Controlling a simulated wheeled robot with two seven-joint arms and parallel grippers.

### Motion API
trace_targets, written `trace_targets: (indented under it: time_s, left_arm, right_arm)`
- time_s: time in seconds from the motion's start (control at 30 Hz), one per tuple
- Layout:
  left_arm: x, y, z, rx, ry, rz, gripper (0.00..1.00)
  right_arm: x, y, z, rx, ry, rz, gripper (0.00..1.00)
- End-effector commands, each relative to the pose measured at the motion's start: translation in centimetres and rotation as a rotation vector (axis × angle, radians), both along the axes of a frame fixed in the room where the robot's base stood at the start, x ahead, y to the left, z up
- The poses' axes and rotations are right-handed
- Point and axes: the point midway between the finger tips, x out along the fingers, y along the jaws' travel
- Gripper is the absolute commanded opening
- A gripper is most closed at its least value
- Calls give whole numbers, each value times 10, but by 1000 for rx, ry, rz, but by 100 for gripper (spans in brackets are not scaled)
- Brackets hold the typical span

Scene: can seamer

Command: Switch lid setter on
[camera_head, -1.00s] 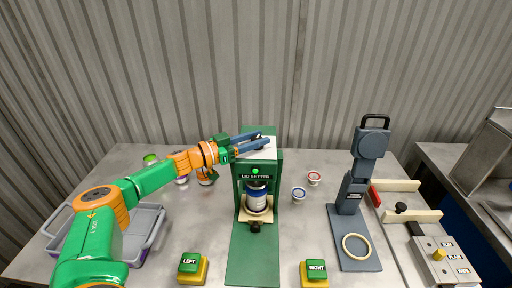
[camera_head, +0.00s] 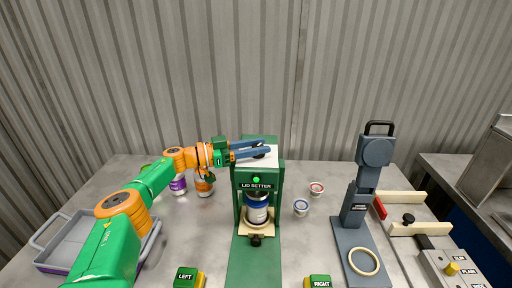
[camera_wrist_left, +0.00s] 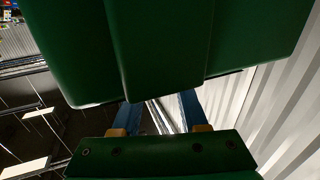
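The lid setter (camera_head: 257,185) is a green press in the middle of the table, with a pale top and a lit green lamp (camera_head: 256,180) above its name plate. In the left wrist view the fingers (camera_wrist_left: 161,112) are also apart, partly hidden by green housing. My right gripper is out of view.
Yellow-based buttons marked LEFT (camera_head: 185,277) and RIGHT (camera_head: 319,281) stand in front. A grey stand (camera_head: 358,210) is at right, beside a panel with a yellow knob (camera_head: 452,268). Cans (camera_head: 178,185) and a grey tray (camera_head: 75,245) are at left.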

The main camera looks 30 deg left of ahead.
Motion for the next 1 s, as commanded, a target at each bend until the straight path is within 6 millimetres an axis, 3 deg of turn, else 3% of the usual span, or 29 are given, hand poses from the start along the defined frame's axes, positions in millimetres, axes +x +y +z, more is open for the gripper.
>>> trace_targets:
  time_s: [0.03, 0.1, 0.4, 0.7, 1.0]
  left_arm:
    - [0, 0, 1, -2, -2, 0, 56]
    - [0, 0, 1, -2, -2, 0, 72]
    - [-2, 2, -1, 0, 0, 1, 72]
    - [-47, 37, -4, 1, 0, 2, 72]
    - [-55, 43, 0, -1, -1, -1, 72]
  right_arm:
    - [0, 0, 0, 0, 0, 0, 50]
    - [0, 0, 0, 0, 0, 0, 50]
    - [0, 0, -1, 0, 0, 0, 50]
    - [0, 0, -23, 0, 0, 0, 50]
    - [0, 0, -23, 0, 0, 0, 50]
